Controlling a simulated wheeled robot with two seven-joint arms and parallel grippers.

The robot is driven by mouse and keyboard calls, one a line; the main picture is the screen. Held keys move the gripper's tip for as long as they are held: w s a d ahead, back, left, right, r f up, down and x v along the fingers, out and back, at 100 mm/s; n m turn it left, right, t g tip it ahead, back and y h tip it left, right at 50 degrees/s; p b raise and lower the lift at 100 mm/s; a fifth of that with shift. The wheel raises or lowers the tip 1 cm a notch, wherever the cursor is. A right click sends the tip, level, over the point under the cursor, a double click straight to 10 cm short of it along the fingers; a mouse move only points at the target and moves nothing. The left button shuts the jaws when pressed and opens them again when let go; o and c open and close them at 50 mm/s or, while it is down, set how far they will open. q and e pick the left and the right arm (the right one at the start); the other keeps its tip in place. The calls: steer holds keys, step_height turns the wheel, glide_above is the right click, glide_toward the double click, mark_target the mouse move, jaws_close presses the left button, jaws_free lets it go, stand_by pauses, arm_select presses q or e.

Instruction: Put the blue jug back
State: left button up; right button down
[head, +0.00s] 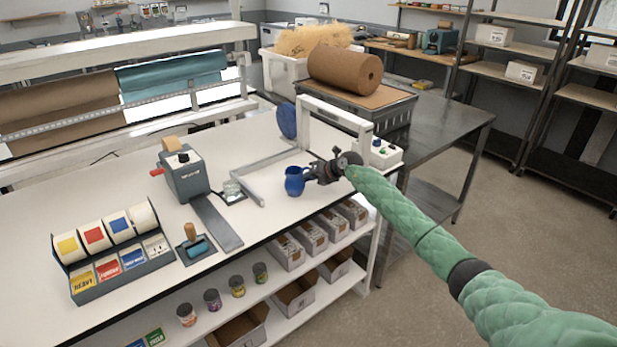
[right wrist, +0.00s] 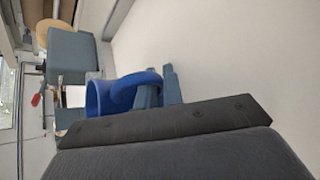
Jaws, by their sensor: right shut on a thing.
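The blue jug (head: 294,182) is upright at the right part of the white table, near its front edge. I cannot tell whether its base touches the table top. My right gripper (head: 309,174) comes in from the right and is shut on the jug's handle. In the right wrist view the jug (right wrist: 96,98) and its handle show beside the gripper's fingers (right wrist: 152,94), and part of the handle is hidden there. My left gripper is not in view.
The white table (head: 130,210) has free room left of the jug. A white frame (head: 335,112) and a small control box (head: 382,153) stand behind the gripper. A grey dispenser (head: 186,178) and a label roll rack (head: 115,250) stand further left.

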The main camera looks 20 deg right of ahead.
steer(key=c, duration=1.9)
jaws_free()
steer(key=shift+f, duration=0.1)
steer(key=o, duration=0.4)
